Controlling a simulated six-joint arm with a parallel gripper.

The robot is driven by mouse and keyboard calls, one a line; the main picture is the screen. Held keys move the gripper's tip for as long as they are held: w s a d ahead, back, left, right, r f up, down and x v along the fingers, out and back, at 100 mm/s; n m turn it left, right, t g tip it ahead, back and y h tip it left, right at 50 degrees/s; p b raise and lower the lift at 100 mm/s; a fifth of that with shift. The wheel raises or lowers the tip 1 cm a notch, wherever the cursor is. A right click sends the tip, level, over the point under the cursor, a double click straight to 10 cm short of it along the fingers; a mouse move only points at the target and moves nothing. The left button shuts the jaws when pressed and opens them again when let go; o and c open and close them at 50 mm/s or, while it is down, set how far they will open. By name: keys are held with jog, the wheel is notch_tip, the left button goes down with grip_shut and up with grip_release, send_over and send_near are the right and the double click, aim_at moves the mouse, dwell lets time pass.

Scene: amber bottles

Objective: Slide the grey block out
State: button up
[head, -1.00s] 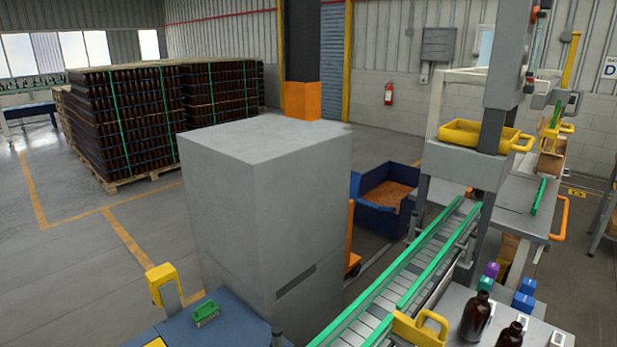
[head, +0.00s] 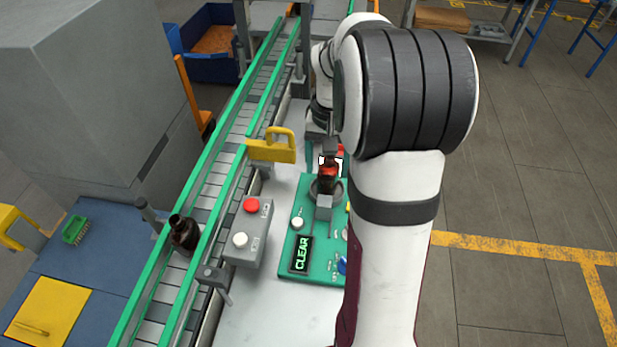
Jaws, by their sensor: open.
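A small grey block (head: 323,207) sits on the green panel (head: 290,278), at the near side of a dark round holder. A dark amber bottle (head: 327,185) with a red upper part stands upright in that holder, just behind the block. My gripper (head: 328,150) is above and beyond the bottle, at the end of my white arm. It is open; its fingertips are small and partly hidden, and I cannot tell whether they touch the bottle. It is apart from the grey block. My arm hides the panel's right side.
A control box (head: 240,243) with red and white buttons stands left of the panel. A yellow handle-shaped piece (head: 271,147) overhangs the conveyor edge (head: 160,245). Another amber bottle (head: 184,234) is on the conveyor. The panel display (head: 301,254) reads CLEAR. The white bench front is clear.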

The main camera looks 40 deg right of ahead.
aim_at(324, 201)
notch_tip(324, 201, down, 13)
jog(key=shift+f, duration=0.15)
grip_shut()
dwell(0.4)
dwell(1.0)
